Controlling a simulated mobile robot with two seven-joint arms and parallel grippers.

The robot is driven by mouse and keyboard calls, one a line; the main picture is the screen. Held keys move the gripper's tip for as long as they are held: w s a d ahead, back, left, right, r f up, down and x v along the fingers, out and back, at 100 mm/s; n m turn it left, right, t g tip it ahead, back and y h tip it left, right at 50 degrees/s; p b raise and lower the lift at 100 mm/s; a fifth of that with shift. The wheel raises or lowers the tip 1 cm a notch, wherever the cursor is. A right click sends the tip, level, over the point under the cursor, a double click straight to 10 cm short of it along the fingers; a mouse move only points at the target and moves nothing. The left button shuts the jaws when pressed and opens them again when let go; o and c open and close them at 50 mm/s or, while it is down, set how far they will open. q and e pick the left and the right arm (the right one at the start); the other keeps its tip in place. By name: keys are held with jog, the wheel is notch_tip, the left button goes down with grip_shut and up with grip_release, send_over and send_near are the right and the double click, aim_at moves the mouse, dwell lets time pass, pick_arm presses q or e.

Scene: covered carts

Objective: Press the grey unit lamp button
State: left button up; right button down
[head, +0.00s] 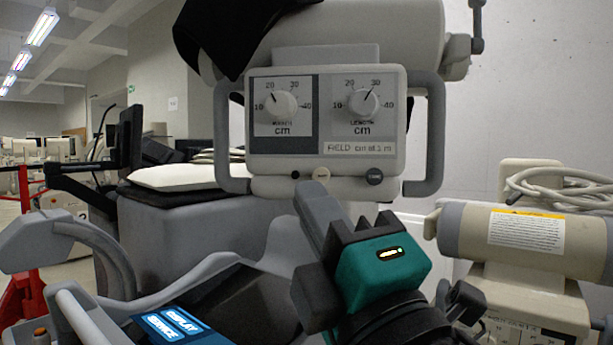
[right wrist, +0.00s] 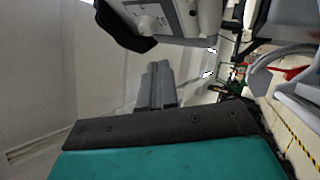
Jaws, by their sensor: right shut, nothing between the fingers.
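The grey unit's control box (head: 325,125) faces me in the head view, with two white dials above a lower strip. On that strip are a small black spot (head: 295,174), a cream round button (head: 321,174) and a dark round knob (head: 374,177). I cannot read which one is the lamp button. My right gripper (head: 313,197) is shut and empty, its grey fingers pointing up toward the strip, just below the cream button in the picture. Contact is not visible. In the right wrist view the closed fingers (right wrist: 157,70) point toward the unit (right wrist: 160,18). My left gripper is not seen.
Grey side handles (head: 432,135) flank the box, and a black cover (head: 225,35) drapes over its top left. A beige cylinder unit (head: 525,238) with a coiled cable stands at the right.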

aim_at(321, 176)
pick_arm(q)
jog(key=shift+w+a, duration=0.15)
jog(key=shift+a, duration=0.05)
pick_arm(e)
jog(key=shift+s+a+r, duration=0.25)
jog(key=shift+s+r, duration=0.1)
jog(key=shift+r, duration=0.1)
jog(key=shift+w, duration=0.1)
pick_arm(q)
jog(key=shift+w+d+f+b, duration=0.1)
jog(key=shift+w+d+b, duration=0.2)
jog(key=shift+b, duration=0.2)
pick_arm(e)
jog(key=w+d, duration=0.1)
jog(key=w, duration=0.7)
jog(key=shift+w, duration=0.3)
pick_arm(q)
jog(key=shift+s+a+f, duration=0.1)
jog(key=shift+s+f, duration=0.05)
pick_arm(e)
jog(key=shift+d, duration=0.1)
jog(key=shift+w, duration=0.2)
dwell(0.8)
jog(key=shift+w, duration=0.25)
